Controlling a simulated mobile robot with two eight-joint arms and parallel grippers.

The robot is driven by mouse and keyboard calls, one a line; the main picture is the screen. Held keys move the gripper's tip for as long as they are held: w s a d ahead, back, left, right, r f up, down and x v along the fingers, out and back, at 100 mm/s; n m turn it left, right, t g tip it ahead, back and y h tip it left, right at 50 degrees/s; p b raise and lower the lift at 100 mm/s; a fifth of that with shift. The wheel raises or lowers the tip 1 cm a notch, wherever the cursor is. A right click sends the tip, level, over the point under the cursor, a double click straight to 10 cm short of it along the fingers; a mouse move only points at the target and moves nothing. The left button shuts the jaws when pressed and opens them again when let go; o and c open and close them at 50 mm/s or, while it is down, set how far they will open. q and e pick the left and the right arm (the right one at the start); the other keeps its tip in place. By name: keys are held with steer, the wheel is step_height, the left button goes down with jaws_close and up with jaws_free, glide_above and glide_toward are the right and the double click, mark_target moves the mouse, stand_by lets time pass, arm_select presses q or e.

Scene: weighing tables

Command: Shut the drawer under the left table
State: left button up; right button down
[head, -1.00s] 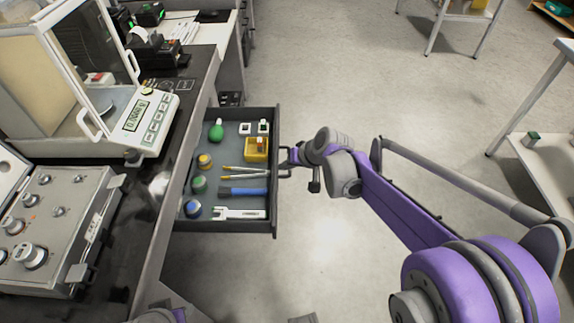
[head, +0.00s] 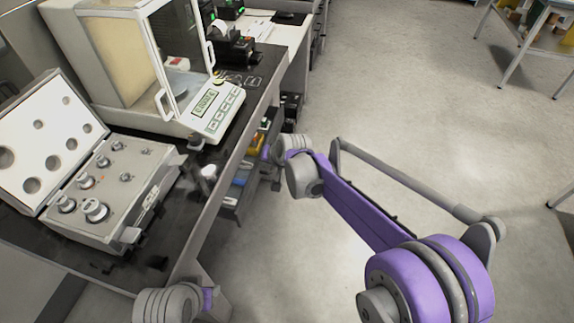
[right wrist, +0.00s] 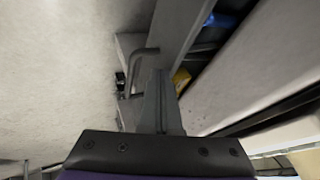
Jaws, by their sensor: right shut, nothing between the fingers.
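The drawer (head: 232,211) under the left table (head: 225,160) is partly open, with only a narrow strip of its inside showing. A yellow item (head: 256,144) and blue items show in that strip. In the right wrist view, the drawer's grey front panel (right wrist: 180,38) has a bar handle (right wrist: 137,66). My right gripper (right wrist: 160,75) is shut and empty, its fingertips at the front panel beside the handle; contact is hard to confirm. In the head view, my right wrist hides most of it. Part of my left arm shows at the bottom, but its gripper is out of view.
On the table stand a glass-sided balance (head: 216,110) and an open weight case (head: 110,195) with several weights. A printer (head: 235,46) is behind. The floor (head: 400,110) right of the drawer is clear. Another table (head: 520,45) stands at the far right.

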mark_target(254, 165)
steer(key=shift+w+a, duration=0.3)
steer(key=shift+a, duration=0.65)
steer(key=shift+w+a, duration=0.25)
steer(key=shift+a, duration=0.65)
